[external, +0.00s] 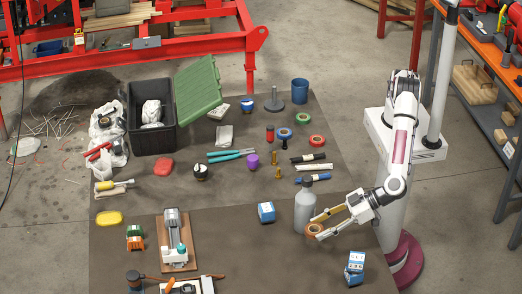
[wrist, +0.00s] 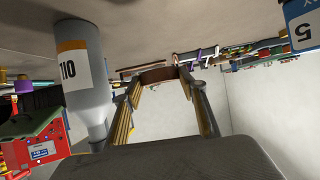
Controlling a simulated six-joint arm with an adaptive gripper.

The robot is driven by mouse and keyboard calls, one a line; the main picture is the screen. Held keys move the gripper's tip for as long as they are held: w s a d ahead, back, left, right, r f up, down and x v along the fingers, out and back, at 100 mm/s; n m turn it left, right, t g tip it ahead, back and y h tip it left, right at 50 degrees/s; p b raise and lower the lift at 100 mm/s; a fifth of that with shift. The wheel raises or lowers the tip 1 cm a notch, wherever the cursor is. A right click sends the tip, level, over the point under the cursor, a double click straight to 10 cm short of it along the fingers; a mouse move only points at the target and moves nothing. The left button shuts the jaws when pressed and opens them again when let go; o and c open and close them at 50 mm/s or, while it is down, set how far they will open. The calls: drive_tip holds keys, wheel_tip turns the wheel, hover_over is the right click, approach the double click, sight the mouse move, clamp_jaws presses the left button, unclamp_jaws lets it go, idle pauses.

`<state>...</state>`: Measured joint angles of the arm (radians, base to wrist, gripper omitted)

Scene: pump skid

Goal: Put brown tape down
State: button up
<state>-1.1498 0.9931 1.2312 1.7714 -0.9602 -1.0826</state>
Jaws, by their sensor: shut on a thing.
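The brown tape (external: 313,229) is a small ring at the tips of my gripper (external: 320,227). My gripper is shut on it, with one finger on each side. In the wrist view the brown tape (wrist: 158,75) spans the space between the fingertips of my gripper (wrist: 160,78). A grey bottle (external: 305,203) stands upright just left of and behind the tape; in the wrist view the bottle (wrist: 85,80) appears large at the left. Whether the tape touches the mat below it, I cannot tell.
Blue-and-white boxes stand near, one (external: 266,212) left of the bottle and a stack (external: 355,268) in front. Red tape (external: 317,140), green tape (external: 303,118) and blue tape (external: 285,133) lie farther back. The brown mat (external: 240,250) is bare between the clamp block (external: 175,240) and my gripper.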

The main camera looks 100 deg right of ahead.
hover_over(320, 253)
drive_tip(key=shift+w+d+f, duration=0.1)
drive_tip(key=shift+f, duration=3)
drive_tip(key=shift+f, duration=0.15)
drive_tip(key=shift+f, duration=1.7)
drive_tip(key=shift+f, duration=0.2)
drive_tip(key=o, duration=1.1)
drive_tip(key=shift+r, duration=0.1)
drive_tip(key=shift+r, duration=0.1)
drive_tip(key=v, duration=1.2)
